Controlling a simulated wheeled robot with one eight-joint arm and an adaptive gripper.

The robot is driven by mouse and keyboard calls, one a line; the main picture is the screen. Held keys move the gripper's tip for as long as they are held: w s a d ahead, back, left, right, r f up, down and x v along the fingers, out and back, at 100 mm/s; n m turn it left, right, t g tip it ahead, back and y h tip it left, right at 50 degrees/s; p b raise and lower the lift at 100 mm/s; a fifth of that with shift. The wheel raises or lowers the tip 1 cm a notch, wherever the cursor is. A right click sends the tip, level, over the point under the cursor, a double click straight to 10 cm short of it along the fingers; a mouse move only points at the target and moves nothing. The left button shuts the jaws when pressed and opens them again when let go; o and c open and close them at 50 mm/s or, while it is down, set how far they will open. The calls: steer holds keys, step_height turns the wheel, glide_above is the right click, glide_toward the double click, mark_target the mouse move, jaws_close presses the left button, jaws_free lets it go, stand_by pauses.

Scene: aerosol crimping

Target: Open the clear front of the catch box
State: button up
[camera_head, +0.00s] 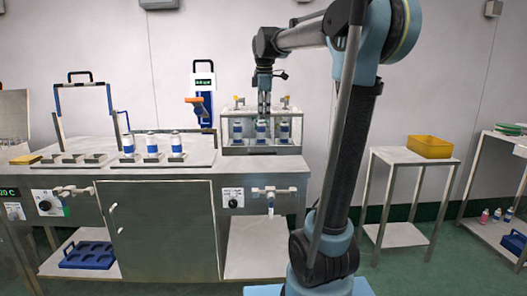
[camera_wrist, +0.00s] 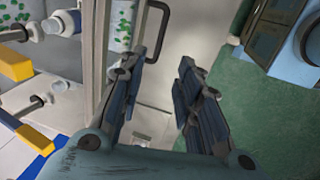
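The box with a clear front (camera_head: 290,151), which I take for the catch box, stands at the right end of the steel bench. Its front looks closed, with several blue-and-white cans (camera_head: 237,130) behind it. My gripper (camera_head: 264,106) points down at the middle of the box, in front of or over it; I cannot tell which. In the wrist view my gripper (camera_wrist: 163,92) has its two dark fingers apart with nothing between them. A dark bar handle (camera_wrist: 164,22) shows just beyond the left finger, beside a pale frame edge. I cannot tell whether they touch.
Yellow-handled fittings (camera_head: 239,100) stand on top of the box. A side table with a yellow bin (camera_head: 429,147) stands to the right. Green floor lies between.

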steer(key=w+f, duration=0.1)
steer(key=f, duration=0.4)
steer(key=w+f, duration=0.1)
steer(key=f, duration=0.5)
steer(key=w+f, duration=0.1)
steer(key=f, duration=0.5)
steer(key=shift+d, duration=0.1)
steer(key=shift+c, duration=0.2)
jaws_close()
